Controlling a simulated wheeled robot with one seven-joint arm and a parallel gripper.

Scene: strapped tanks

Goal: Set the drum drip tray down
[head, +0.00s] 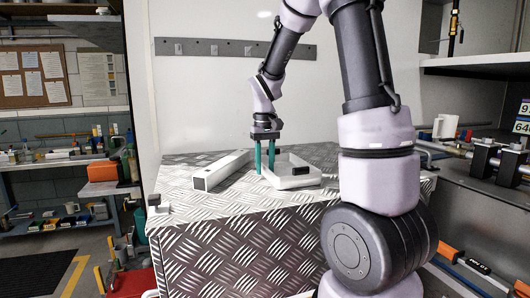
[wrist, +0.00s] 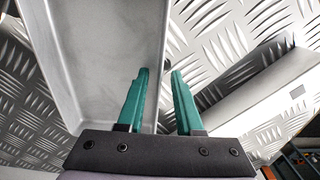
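The drum drip tray (head: 290,183) is a shallow pale grey tray with a dark patch at its front right corner. It appears to sit flat on the diamond-plate top. In the wrist view its smooth inside (wrist: 95,60) fills the upper left. My gripper (head: 265,166) points down at the tray's left side in the head view. Its teal fingers (wrist: 158,72) stand apart on either side of one tray wall, one inside and one outside. A gap shows between the wall and the outer finger, so the gripper looks open.
A pale square tube (head: 220,171) lies left of the tray, close to my gripper. The diamond-plate top (head: 180,200) is bare along the front left, with a small latch (head: 154,201) at its corner. A pale wall with a grey rail (head: 235,48) stands behind. Shelving flanks both sides.

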